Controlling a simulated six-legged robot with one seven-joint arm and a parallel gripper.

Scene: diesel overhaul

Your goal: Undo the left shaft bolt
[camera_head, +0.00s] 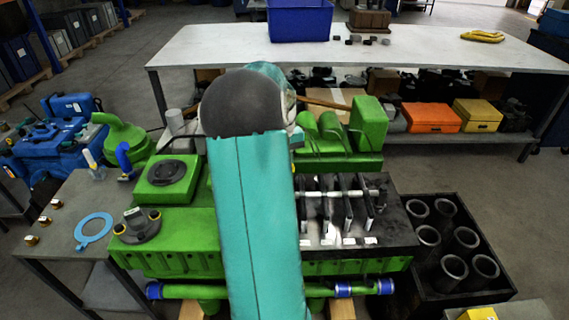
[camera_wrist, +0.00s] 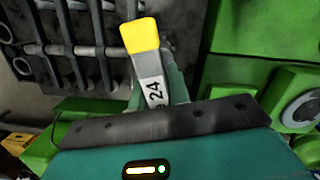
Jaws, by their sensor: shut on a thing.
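My gripper (camera_wrist: 165,88) is shut on a tool (camera_wrist: 153,92) with a white body marked 24 and a yellow end (camera_wrist: 140,36). The tool points up and slightly left in the wrist view. In the head view my arm hides the gripper and tool. The rocker shaft (camera_head: 345,193) with its dark rocker arms lies on the green engine (camera_head: 180,240), right of my arm. It also shows at the upper left of the wrist view (camera_wrist: 75,50). I cannot make out the left shaft bolt; my arm covers that end of the shaft in the head view.
A dark crate (camera_head: 476,297) with several cylinder liners stands right of the engine. A side table (camera_head: 60,250) with a blue ring gasket (camera_head: 94,231) stands left.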

